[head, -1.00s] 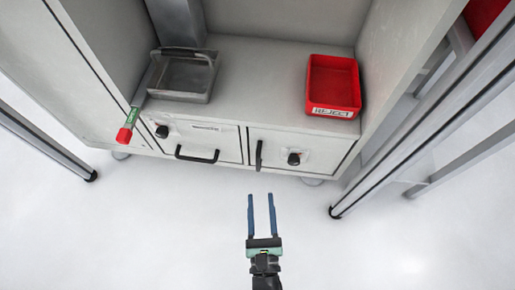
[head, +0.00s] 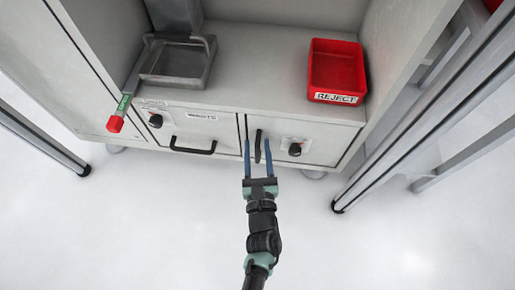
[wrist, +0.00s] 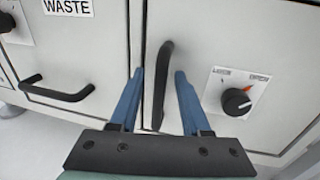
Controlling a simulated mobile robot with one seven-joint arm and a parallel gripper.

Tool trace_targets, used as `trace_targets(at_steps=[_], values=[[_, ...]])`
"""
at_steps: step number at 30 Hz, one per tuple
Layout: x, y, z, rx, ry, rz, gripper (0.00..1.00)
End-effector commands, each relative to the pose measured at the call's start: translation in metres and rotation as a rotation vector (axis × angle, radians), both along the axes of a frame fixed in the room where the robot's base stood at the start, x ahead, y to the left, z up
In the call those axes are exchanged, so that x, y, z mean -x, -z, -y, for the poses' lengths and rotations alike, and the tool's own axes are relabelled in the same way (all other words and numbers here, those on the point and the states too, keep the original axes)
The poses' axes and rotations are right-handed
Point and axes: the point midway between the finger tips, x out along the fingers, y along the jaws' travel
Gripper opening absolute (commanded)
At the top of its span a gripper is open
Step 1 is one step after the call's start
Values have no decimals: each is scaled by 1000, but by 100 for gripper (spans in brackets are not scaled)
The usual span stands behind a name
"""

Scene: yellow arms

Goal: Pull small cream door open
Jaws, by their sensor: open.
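The small cream door (head: 319,136) is at the lower right of the cabinet and looks shut. Its black vertical bar handle (head: 257,146) is near its left edge; the wrist view shows the handle (wrist: 162,85) too. A black rotary knob (head: 295,149) is on the door right of the handle; in the wrist view the knob (wrist: 237,101) has a red pointer. My gripper (head: 257,148) is open, its blue fingers on either side of the handle, with a gap visible on each side. How deep the fingertips reach is hard to tell.
Left of the door is a drawer front labelled WASTE (wrist: 68,6), with a horizontal black handle (head: 193,147). On the shelf above are a red REJECT bin (head: 337,98) and a grey metal tray (head: 178,65). A metal frame post (head: 365,180) stands right. The floor in front is clear.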

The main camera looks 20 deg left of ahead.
Motion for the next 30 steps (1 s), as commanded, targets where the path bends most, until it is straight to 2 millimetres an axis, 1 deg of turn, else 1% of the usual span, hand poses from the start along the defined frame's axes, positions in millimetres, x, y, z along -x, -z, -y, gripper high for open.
trace_targets(at_steps=[2,5,6,10,30], values=[[0,0,0,0,0,0,47],[0,0,0,0,0,0,31],[0,0,0,0,0,0,24],[0,0,0,0,0,0,0],[0,0,0,0,0,0,0]])
